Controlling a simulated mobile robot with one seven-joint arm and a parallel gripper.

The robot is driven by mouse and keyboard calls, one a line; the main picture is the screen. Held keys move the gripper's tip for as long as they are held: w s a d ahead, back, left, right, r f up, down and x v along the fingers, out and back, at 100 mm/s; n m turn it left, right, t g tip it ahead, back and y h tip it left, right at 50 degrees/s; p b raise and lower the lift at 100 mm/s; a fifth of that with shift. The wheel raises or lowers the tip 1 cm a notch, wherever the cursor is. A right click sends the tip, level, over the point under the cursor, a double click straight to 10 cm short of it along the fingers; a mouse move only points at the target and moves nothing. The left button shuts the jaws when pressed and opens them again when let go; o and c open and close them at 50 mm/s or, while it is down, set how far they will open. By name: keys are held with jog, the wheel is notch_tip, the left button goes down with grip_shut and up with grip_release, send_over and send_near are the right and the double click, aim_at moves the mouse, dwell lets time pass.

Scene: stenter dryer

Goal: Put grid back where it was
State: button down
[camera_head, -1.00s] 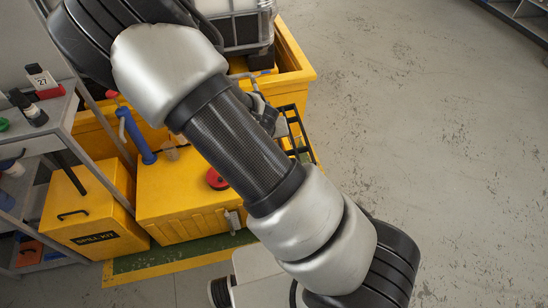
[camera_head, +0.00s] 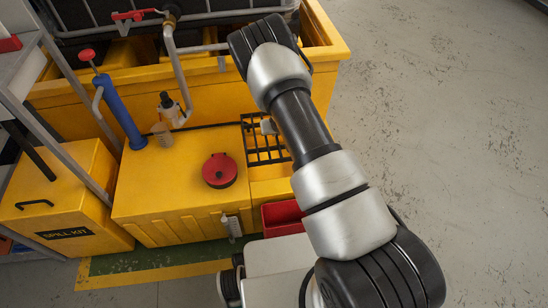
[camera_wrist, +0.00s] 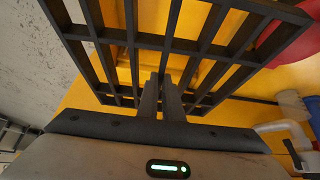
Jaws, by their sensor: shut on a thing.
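The grid is a black open lattice. In the head view the grid (camera_head: 262,150) shows at the right end of the yellow tank, partly covered by my arm. In the wrist view the grid (camera_wrist: 182,43) spreads out in front of my gripper (camera_wrist: 160,88), with yellow surfaces behind its bars. My gripper is shut on one of the grid's bars. In the head view a small grey part of my gripper (camera_head: 268,127) shows beside the arm. Whether the grid touches the tank or hangs just above it, I cannot tell.
The yellow tank (camera_head: 165,205) carries a red lid (camera_head: 219,170). A blue pump (camera_head: 121,112) and a tap with pipes (camera_head: 170,60) stand behind and left. A red bin (camera_head: 283,216) is in front of the grid's end. Open floor (camera_head: 450,120) lies to the right.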

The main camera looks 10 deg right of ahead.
notch_tip(320, 180, down, 12)
jog(key=w+b, duration=0.1)
jog(key=b, duration=0.2)
jog(key=shift+r+b, duration=0.25)
jog(key=shift+b, duration=0.05)
jog(key=shift+w+d+f, duration=0.1)
jog(key=shift+f, duration=0.5)
jog(key=c, duration=1.9)
grip_release()
